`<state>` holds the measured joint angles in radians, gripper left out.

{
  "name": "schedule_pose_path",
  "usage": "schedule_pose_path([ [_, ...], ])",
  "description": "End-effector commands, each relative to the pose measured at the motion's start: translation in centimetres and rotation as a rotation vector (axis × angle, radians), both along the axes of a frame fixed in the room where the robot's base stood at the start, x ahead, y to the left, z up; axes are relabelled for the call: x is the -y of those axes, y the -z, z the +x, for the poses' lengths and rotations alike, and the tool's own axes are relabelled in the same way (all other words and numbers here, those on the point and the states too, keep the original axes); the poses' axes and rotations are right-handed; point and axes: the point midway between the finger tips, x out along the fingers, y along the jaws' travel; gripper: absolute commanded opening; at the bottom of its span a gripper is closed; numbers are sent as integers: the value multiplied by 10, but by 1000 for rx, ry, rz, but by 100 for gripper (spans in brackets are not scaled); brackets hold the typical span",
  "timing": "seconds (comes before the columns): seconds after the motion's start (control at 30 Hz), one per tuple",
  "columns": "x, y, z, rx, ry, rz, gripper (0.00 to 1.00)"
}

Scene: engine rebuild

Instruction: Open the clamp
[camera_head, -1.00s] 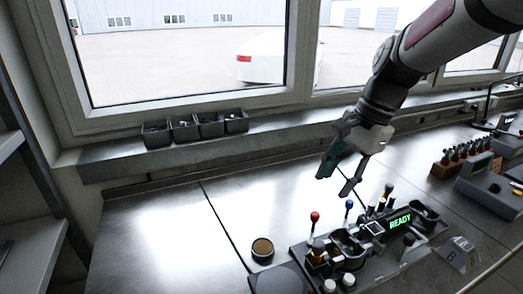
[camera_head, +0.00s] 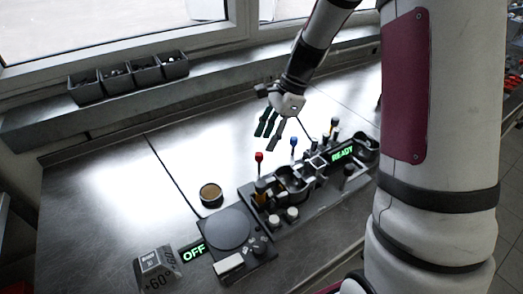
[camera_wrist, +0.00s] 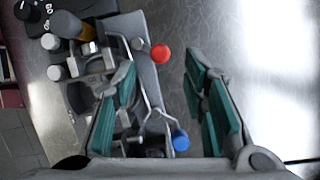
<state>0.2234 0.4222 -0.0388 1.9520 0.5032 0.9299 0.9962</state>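The clamp fixture (camera_head: 316,200) stands on the bench, with a red-knobbed lever (camera_head: 258,157) and a blue-knobbed lever (camera_head: 293,142) standing upright. My gripper (camera_head: 269,135) is open and empty above the bench, behind and a little left of the blue knob. In the wrist view, the red knob (camera_wrist: 160,53) shows beyond and between my fingers (camera_wrist: 158,105), and the blue knob (camera_wrist: 180,140) shows low between them. Neither knob is clearly gripped. Whether the clamp's jaws are open or shut cannot be told.
A green "READY" display (camera_head: 343,154) is on the fixture. A round dark plate unit (camera_head: 228,228) with an "OFF" display (camera_head: 194,251) stands in front left. A small round tin (camera_head: 211,194) sits beside it. Dark bins (camera_head: 145,67) line the sill. The bench at left is clear.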

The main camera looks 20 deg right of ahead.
Motion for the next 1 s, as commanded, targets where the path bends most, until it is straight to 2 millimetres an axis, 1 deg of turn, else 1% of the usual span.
schedule_pose_path([
  [0.03,-4,9,-1,-4,-2,2,40],
  [0.1,-9,20,-1,-4,0,2,40],
  [0.3,-18,42,0,-1,-1,1,40],
  [0.5,-21,50,0,0,-1,0,40],
  [0.73,-21,50,1,1,-1,0,40],
  [0.77,-21,50,1,1,-1,0,33],
  [0.8,-21,50,1,1,-1,0,24],
  [0.87,-21,50,1,1,-1,0,10],
  [0.9,-21,50,1,1,-1,0,1],
  [1.0,-21,50,1,1,-1,0,0],
])
